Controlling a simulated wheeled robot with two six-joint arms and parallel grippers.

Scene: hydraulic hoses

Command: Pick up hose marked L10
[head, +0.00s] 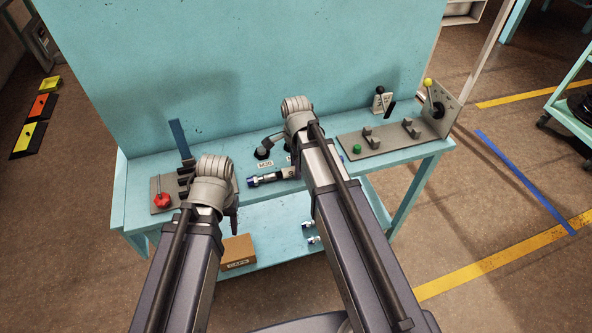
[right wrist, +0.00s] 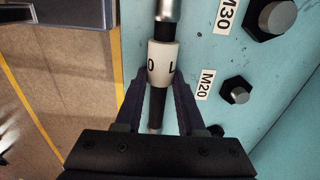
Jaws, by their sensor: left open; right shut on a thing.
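A hose (head: 268,178) with a blue and metal end fitting shows along the front of the bench in the head view, partly hidden by my right arm. In the right wrist view, its white sleeve (right wrist: 162,68) shows the characters "0 L"; the rest of the marking is turned out of sight. My right gripper (right wrist: 157,88) is shut on this hose, with one finger on each side of the sleeve. I cannot tell whether the hose touches the bench. My left gripper (head: 234,222) is open and empty in front of the bench, left of the hose.
The turquoise bench (head: 138,200) carries a red knob (head: 162,200) at left and a lever panel (head: 385,143) at right. M30 and M20 labels mark dark fittings (right wrist: 236,90) beside the hose. A cardboard box (head: 238,252) and other hose ends (head: 309,224) are on the lower shelf.

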